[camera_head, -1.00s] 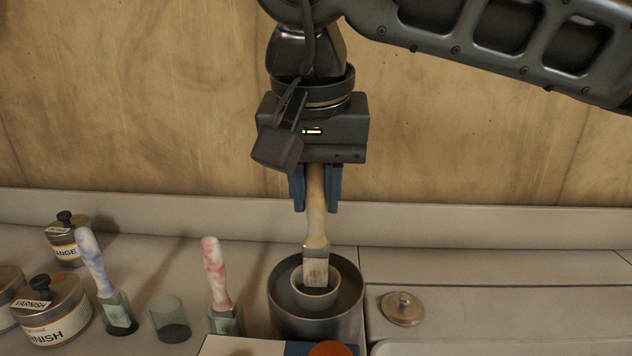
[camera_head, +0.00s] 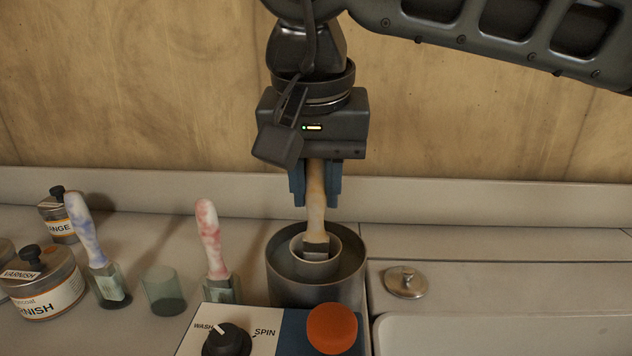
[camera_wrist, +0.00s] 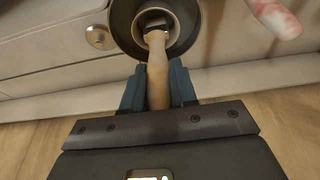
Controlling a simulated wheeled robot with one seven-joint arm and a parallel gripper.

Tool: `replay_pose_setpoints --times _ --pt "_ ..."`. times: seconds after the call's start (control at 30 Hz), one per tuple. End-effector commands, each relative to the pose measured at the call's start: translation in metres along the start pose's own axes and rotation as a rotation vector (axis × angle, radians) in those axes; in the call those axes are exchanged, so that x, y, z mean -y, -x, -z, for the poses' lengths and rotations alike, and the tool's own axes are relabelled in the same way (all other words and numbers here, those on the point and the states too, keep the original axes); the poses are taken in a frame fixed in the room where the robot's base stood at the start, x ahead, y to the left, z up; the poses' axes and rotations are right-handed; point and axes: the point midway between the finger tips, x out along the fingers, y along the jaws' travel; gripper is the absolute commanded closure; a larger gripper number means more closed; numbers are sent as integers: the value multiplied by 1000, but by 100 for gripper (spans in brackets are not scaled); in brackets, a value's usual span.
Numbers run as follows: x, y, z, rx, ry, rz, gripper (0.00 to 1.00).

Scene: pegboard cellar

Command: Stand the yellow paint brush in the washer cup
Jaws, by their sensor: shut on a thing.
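The yellow paint brush (camera_head: 316,195) is upright, bristles down, with its handle between the blue fingers of my gripper (camera_head: 315,185). My gripper is shut on the handle. The brush's bristle end is inside the small inner washer cup (camera_head: 335,242), which sits in a larger grey round tub (camera_head: 275,270). The bristles are hidden by the cup's rim, and I cannot tell whether they touch the bottom. In the wrist view the brush (camera_wrist: 158,80) runs from the fingers into the cup.
A control panel (camera_head: 245,318) with a knob and an orange button (camera_head: 332,328) stands in front. A red-handled brush (camera_head: 210,235), a blue-handled brush (camera_head: 84,228), an empty glass (camera_head: 163,290) and varnish tins (camera_head: 45,290) stand left. A metal lid (camera_head: 405,281) lies right.

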Motion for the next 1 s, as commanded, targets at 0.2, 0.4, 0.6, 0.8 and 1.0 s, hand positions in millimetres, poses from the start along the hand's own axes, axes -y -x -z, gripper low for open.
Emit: replay_pose_setpoints --times 0.2,0.4,0.6,0.8,1.0 --pt "0 0 0 0 0 0 72" --pt "0 0 0 0 0 0 53" --pt "0 0 0 0 0 0 43" --pt "0 3 0 -1 0 0 43" --pt "0 30 1 -4 0 -1 43"
